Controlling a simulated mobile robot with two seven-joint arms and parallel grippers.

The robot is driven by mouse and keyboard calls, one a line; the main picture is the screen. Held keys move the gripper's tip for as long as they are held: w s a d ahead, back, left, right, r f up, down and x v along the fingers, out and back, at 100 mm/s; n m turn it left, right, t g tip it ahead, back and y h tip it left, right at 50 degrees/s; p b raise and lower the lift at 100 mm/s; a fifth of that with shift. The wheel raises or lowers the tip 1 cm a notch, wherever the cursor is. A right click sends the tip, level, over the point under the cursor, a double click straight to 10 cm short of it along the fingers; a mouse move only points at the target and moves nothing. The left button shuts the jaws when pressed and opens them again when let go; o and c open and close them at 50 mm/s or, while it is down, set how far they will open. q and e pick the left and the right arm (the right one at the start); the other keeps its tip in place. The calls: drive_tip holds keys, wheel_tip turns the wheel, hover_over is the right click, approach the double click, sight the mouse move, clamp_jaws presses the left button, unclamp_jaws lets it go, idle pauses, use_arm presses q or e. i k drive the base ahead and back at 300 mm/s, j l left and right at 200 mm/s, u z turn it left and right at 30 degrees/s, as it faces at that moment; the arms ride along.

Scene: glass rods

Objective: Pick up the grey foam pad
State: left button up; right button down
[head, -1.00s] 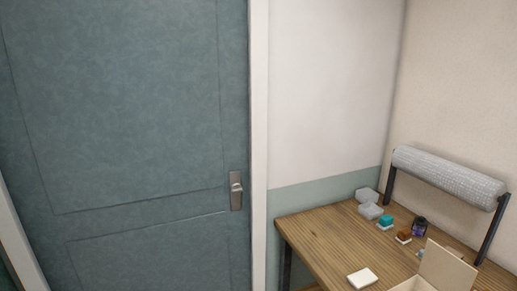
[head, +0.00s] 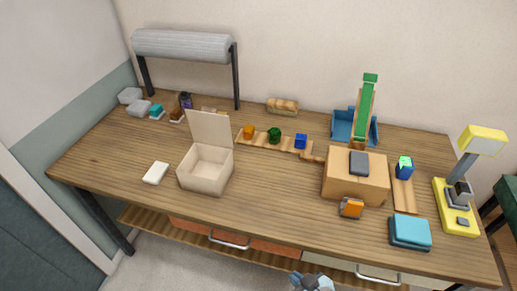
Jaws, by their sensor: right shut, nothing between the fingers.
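Two light grey blocks that look like foam lie at the back left corner of the table: one grey pad (head: 129,95) at the back and another grey pad (head: 138,108) just in front of it. I cannot tell which is the task's pad. A dark grey flat piece (head: 359,163) lies on top of a brown cardboard box. My right gripper (head: 312,282) shows at the bottom edge, in front of the table, shut and empty, far from the grey pads. My left gripper is not in view.
The wooden table (head: 270,215) carries an open cream box (head: 206,168), a white block (head: 156,173), the cardboard box (head: 340,187), a teal box (head: 409,232) and a yellow lamp-like stand (head: 483,140). A roll (head: 184,45) on dark posts stands at the back left. The front-left tabletop is mostly clear.

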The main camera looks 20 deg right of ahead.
sight(359, 166)
drive_tip(key=z, duration=1.45)
